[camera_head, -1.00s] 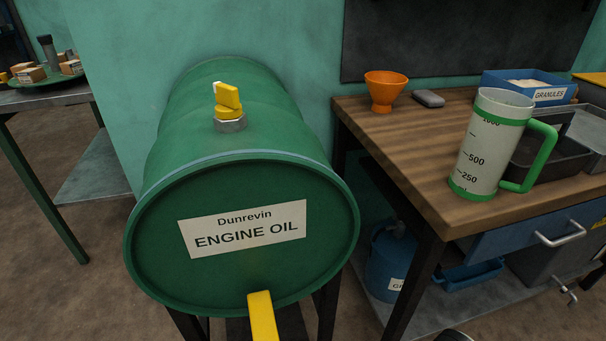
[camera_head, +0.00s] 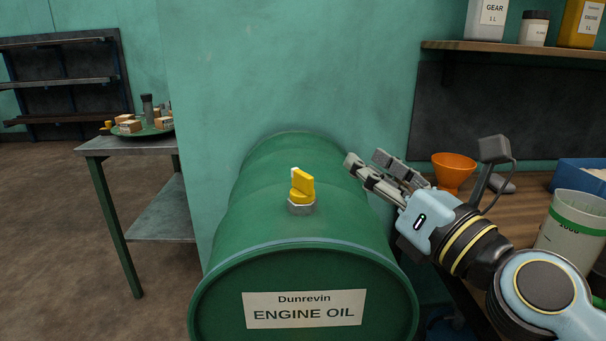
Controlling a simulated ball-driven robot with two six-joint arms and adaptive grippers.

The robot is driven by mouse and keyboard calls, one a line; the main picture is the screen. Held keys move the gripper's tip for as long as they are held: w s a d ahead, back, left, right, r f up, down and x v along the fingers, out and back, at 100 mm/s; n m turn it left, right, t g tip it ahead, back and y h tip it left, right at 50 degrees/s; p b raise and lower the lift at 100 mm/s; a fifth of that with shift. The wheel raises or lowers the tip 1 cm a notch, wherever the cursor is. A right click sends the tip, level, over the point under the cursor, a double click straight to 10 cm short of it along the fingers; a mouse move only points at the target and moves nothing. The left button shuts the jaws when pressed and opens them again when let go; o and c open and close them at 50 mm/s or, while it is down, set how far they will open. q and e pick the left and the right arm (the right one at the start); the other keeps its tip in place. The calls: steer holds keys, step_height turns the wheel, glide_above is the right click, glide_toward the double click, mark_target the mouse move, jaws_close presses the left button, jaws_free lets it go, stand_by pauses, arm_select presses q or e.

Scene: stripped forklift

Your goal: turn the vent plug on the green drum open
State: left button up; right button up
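The green drum (camera_head: 318,238) lies on its side, with an "Engine Oil" label on its front end. The yellow vent plug (camera_head: 302,186) stands on top of the drum on a grey metal fitting. My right gripper (camera_head: 364,166) is over the right side of the drum, to the right of the plug and apart from it. Its fingers point left toward the drum. They lie close together in this view, so I cannot tell how far they are parted. Nothing shows held in it. My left gripper is not in view.
A wooden bench at right carries an orange funnel (camera_head: 454,172), a measuring jug (camera_head: 572,236) and a blue box (camera_head: 583,178). A shelf (camera_head: 470,46) with bottles hangs above it. A metal table (camera_head: 130,144) with a tray stands at left. The space left of the plug is clear.

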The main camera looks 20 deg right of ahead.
mark_target(312, 178)
steer(key=f+n, duration=0.1)
steer(key=a+f+n+g+y, duration=0.1)
steer(key=n, duration=0.1)
steer(key=a+f+n+g, duration=0.1)
steer(key=shift+w+a+f+n, duration=0.15)
steer(key=shift+w+f+n, duration=0.15)
steer(key=shift+f, duration=0.05)
steer(key=shift+w+a+f+n+g+y, duration=0.15)
steer(key=shift+f+n+g+y, duration=0.15)
steer(key=x, duration=1)
steer(key=shift+w+a, duration=0.15)
steer(key=shift+w, duration=0.05)
steer(key=shift+c, duration=0.2)
jaws_close()
